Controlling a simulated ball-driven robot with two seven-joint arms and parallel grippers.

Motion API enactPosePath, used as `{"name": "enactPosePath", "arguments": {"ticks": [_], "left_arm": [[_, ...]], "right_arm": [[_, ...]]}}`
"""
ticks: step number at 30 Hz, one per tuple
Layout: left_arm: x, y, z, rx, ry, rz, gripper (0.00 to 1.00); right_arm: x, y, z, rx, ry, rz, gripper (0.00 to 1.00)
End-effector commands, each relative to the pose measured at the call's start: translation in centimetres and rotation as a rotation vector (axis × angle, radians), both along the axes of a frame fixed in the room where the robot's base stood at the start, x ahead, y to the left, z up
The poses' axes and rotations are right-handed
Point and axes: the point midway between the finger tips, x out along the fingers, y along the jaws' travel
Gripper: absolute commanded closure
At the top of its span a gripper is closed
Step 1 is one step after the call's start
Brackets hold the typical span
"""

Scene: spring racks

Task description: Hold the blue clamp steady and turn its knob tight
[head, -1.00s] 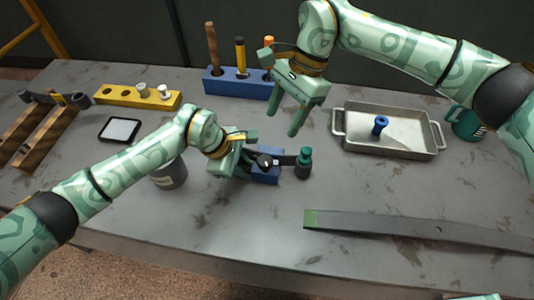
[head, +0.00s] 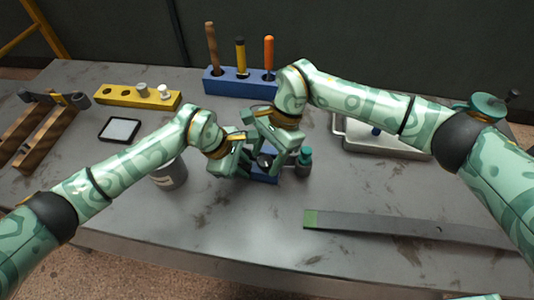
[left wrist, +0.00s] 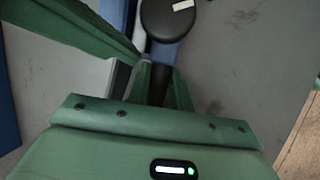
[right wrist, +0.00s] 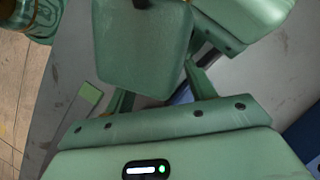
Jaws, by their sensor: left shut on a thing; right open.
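The blue clamp (head: 264,178) sits on the table near the middle, mostly hidden by both grippers in the head view. Its round black knob with a pale mark (left wrist: 168,20) shows at the top of the left wrist view, and partly in the head view (head: 265,161). My left gripper (head: 247,168) is shut on the clamp from the left. My right gripper (head: 268,154) is open, fingers down, over the clamp around the knob area; no contact can be made out. In the right wrist view my left gripper hides the clamp and knob.
A dark bottle with a teal cap (head: 304,162) stands close right of the clamp. A grey can (head: 171,174) stands left of it. A blue tool rack (head: 228,86) is behind, a metal tray (head: 380,148) lies right, and a long grey bar (head: 400,226) lies front right.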

Motion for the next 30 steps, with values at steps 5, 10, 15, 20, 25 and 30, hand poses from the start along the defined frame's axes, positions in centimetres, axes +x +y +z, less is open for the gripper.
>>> {"name": "enactPosePath", "arguments": {"ticks": [5, 10, 15, 20, 25, 30], "left_arm": [[-0.14, -0.10, -0.05, -0.001, 0.003, -0.002, 1.00], [-0.18, -0.12, -0.06, -0.001, 0.003, -0.004, 1.00], [-0.21, -0.15, -0.06, -0.001, 0.004, -0.004, 1.00], [-0.23, -0.17, -0.06, -0.002, 0.004, -0.005, 1.00], [-0.27, -0.21, -0.06, -0.002, 0.005, -0.006, 1.00], [-0.31, -0.24, -0.06, -0.002, 0.006, -0.006, 1.00]], "right_arm": [[0.02, 0.01, 0.03, 0.001, -0.001, 0.001, 0.81], [0.06, 0.02, 0.06, 0.001, -0.003, 0.001, 0.89], [0.09, 0.03, 0.09, 0.001, -0.005, -0.014, 0.89], [0.11, 0.00, 0.10, 0.001, -0.008, -0.070, 0.89], [0.07, -0.03, 0.16, 0.002, -0.009, -0.180, 0.89], [-0.03, -0.06, 0.18, 0.003, -0.008, -0.332, 0.89]]}}
